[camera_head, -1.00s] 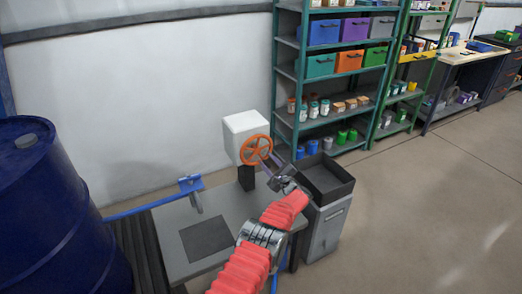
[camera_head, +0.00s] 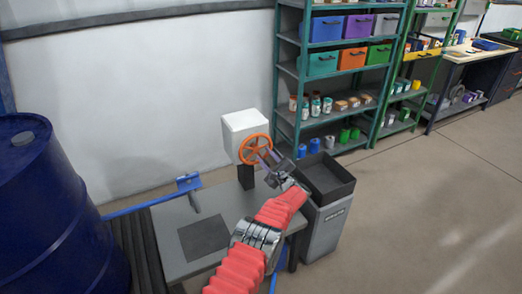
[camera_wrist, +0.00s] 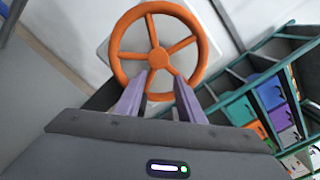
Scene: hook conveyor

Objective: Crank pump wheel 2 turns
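The orange pump wheel (camera_head: 255,149) is mounted upright on the front of a white box (camera_head: 240,128) on a dark post at the back of the grey table. In the wrist view the spoked wheel (camera_wrist: 158,58) fills the upper middle. My gripper (camera_head: 264,157) is at the wheel's lower right in the head view. In the wrist view, the purple fingers of my gripper (camera_wrist: 160,92) are spread apart, with the wheel's lower rim showing between them. I cannot tell whether either finger touches the rim.
The grey table (camera_head: 215,217) has a dark square patch and a blue-handled lever (camera_head: 189,184) on it. A dark bin (camera_head: 325,180) on a grey cabinet stands right of the table. A blue barrel (camera_head: 40,215) is at the left, and green shelving is behind.

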